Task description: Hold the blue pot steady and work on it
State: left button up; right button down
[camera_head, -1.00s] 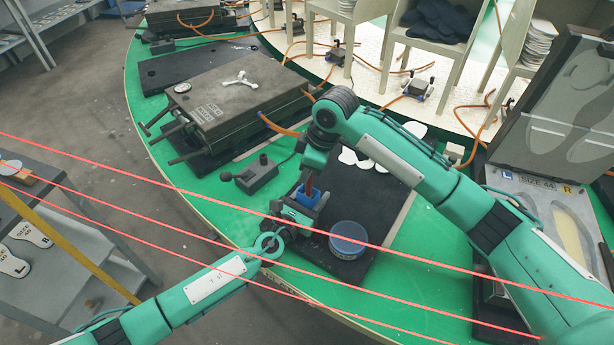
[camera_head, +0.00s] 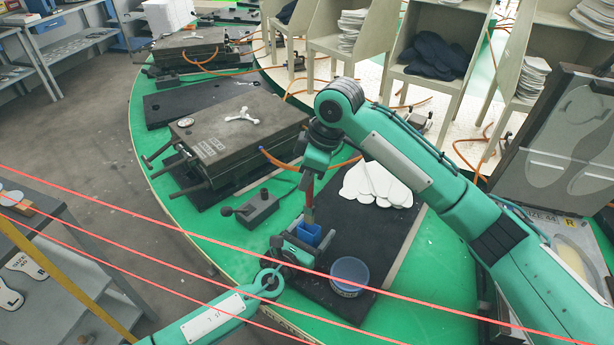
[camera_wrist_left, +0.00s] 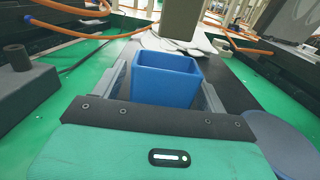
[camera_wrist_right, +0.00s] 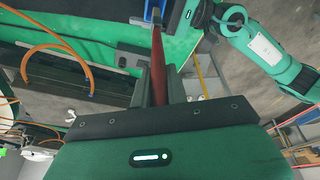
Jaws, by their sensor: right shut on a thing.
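The blue pot (camera_head: 308,234) stands at the near left of the black board, open at the top; it is large in the left wrist view (camera_wrist_left: 167,82). My left gripper (camera_head: 293,250) has one finger on each side of the pot; whether they press on it I cannot tell. My right gripper (camera_head: 311,176) is above the pot, shut on a red-brown handled tool (camera_head: 309,198), likely a brush, pointing down at the pot. The handle also shows between the fingers in the right wrist view (camera_wrist_right: 158,68). Whether its lower end is inside the pot is unclear.
A round blue-lidded tub (camera_head: 349,273) stands just right of the pot. Several white insole shapes (camera_head: 375,185) lie on the black board (camera_head: 340,222). A grey clamp block (camera_head: 258,208) and a large dark press (camera_head: 235,135) are to the left. Red lines cross the near side.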

pick_arm(q)
jog(key=v, duration=1.2)
jog(key=shift+f, duration=0.1)
